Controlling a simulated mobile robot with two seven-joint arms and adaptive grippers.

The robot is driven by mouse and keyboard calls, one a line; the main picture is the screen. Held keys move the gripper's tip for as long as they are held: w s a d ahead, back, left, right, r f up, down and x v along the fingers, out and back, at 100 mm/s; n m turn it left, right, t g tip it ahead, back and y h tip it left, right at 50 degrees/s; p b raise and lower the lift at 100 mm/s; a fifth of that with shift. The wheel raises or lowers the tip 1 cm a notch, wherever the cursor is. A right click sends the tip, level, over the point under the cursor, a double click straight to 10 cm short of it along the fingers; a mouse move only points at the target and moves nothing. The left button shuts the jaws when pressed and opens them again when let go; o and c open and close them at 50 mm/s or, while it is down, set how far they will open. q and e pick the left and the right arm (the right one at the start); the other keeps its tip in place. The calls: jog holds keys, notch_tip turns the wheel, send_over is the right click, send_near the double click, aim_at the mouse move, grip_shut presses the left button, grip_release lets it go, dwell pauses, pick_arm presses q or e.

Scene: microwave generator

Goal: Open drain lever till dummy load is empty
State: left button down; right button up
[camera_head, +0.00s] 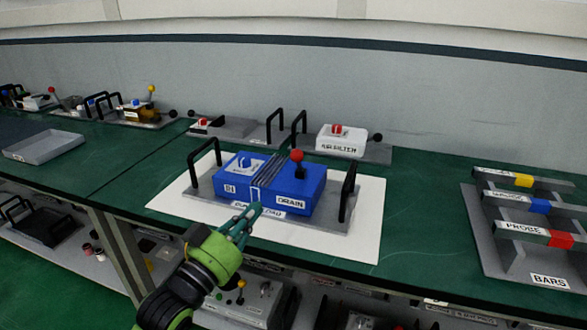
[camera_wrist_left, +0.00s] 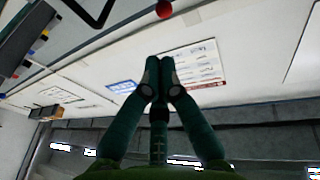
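The dummy load (camera_head: 318,187) is a blue box on a grey base with black handles, on a white sheet on the green bench. Its drain lever has a red ball knob (camera_head: 297,155) standing above the part labelled DRAIN. A white-marked strip (camera_head: 256,194) runs down the box's front between the two halves; I cannot read a level there. My left gripper (camera_head: 256,208) is in front of the box, its fingertips near the front label and below the knob. In the left wrist view its fingertips (camera_wrist_left: 160,70) meet with nothing between them, and the red knob (camera_wrist_left: 164,9) shows at the top edge. My right gripper is not seen.
Black handles (camera_head: 202,168) rise at the left and right (camera_head: 347,190) of the dummy load. A white-topped unit (camera_head: 341,140) stands behind it. A rack of bars (camera_head: 535,235) is at the right. A grey tray (camera_head: 42,147) lies at the left. Bench between tray and dummy load is clear.

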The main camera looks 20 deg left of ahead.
pick_arm(q)
jog(key=p, duration=0.3)
send_near(297, 160)
jog(key=x, duration=0.6)
jog(key=shift+w+d, duration=0.15)
jog(key=shift+w, duration=0.25)
jog(key=shift+r, duration=0.1)
